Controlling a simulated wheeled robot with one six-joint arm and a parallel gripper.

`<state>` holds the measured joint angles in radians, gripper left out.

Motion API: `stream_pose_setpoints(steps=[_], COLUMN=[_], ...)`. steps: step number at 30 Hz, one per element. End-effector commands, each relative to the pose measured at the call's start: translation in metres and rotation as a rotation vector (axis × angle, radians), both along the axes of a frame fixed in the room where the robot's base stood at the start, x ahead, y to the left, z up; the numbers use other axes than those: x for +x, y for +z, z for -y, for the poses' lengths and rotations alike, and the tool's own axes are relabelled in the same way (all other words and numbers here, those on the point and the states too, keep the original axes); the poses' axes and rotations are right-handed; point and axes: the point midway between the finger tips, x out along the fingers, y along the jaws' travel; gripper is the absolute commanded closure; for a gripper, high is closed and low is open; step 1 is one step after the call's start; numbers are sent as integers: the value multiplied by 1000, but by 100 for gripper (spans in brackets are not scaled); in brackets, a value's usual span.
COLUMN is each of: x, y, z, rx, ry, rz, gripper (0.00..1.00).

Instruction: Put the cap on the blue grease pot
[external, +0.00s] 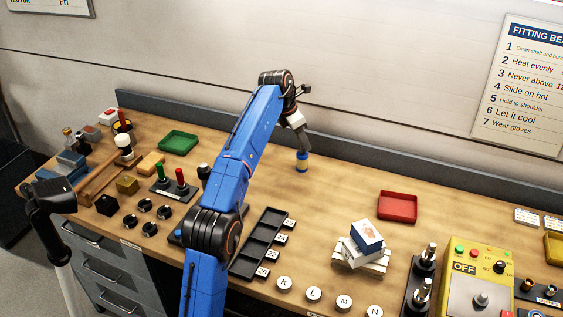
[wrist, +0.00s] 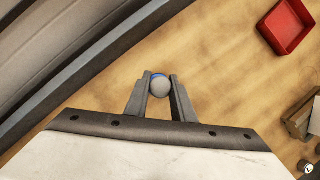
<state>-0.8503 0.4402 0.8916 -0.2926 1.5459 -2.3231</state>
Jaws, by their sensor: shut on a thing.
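My gripper (external: 302,150) points down directly over the pot. In the wrist view my gripper (wrist: 160,88) is shut on a round grey cap (wrist: 160,88). A thin blue edge of the pot (wrist: 158,74) shows past the cap's far side, so the cap covers most of the pot's top. I cannot tell whether the cap touches the pot or is just above it.
A red tray (external: 397,206) lies to the right and a green tray (external: 178,142) to the left. Stacked boxes (external: 366,243) and a black slotted rack (external: 262,243) are nearer the front. The bench around the pot is clear; a grey back rail (external: 420,180) runs behind.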

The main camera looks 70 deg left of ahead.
Motion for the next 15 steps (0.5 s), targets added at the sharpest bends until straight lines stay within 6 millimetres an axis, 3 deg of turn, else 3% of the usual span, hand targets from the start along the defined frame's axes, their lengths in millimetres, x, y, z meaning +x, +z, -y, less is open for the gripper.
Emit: stream_pose_setpoints(steps=[5,6,8,15], x=[0,0,0,0], y=[-3,-3,-2,-2], z=[0,0,0,0], rx=[0,0,0,0], ry=[0,0,0,0], rz=[0,0,0,0], gripper=[99,71,59,59])
